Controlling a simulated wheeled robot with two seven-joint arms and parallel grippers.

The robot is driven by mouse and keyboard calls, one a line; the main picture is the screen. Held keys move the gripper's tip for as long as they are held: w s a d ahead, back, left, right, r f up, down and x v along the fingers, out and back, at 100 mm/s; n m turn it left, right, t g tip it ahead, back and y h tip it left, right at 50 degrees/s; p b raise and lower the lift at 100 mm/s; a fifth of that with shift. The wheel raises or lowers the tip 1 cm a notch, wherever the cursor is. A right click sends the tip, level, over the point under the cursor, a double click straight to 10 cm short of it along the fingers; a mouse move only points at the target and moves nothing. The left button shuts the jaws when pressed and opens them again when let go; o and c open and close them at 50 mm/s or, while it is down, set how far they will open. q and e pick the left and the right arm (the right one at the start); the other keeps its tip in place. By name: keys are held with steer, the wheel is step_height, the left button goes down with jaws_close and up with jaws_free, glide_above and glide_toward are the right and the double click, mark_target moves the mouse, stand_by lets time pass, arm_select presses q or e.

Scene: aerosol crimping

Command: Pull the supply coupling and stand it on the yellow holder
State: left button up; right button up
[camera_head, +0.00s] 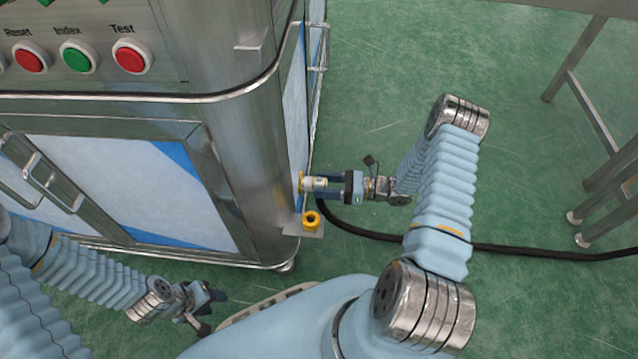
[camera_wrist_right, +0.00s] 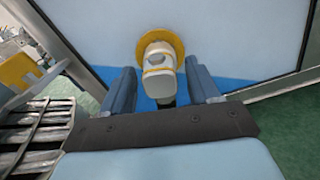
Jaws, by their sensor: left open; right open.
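The supply coupling (camera_head: 316,184) is a pale, whitish piece seated at a yellow ring on the machine's side panel. In the right wrist view the coupling (camera_wrist_right: 160,78) sits between the two blue fingers, in front of the yellow ring (camera_wrist_right: 148,40). My right gripper (camera_head: 328,192) is open around the coupling, with a visible gap to the fingers. The yellow holder (camera_head: 311,219) stands on a small metal bracket just below the coupling, its top empty. In the right wrist view the holder (camera_wrist_right: 20,72) shows at the left. My left gripper (camera_head: 212,294) is open and empty, low beside the cabinet.
The steel cabinet (camera_head: 230,130) with red and green buttons fills the upper left. A black hose (camera_head: 365,233) runs from below the coupling across to the right. A steel table frame (camera_head: 588,105) stands at the right. Green floor (camera_head: 400,50) is open behind my right arm.

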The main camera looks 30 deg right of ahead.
steer(key=shift+c, duration=0.4)
jaws_close()
steer(key=shift+b+v, duration=0.4)
steer(key=shift+v, duration=2.6)
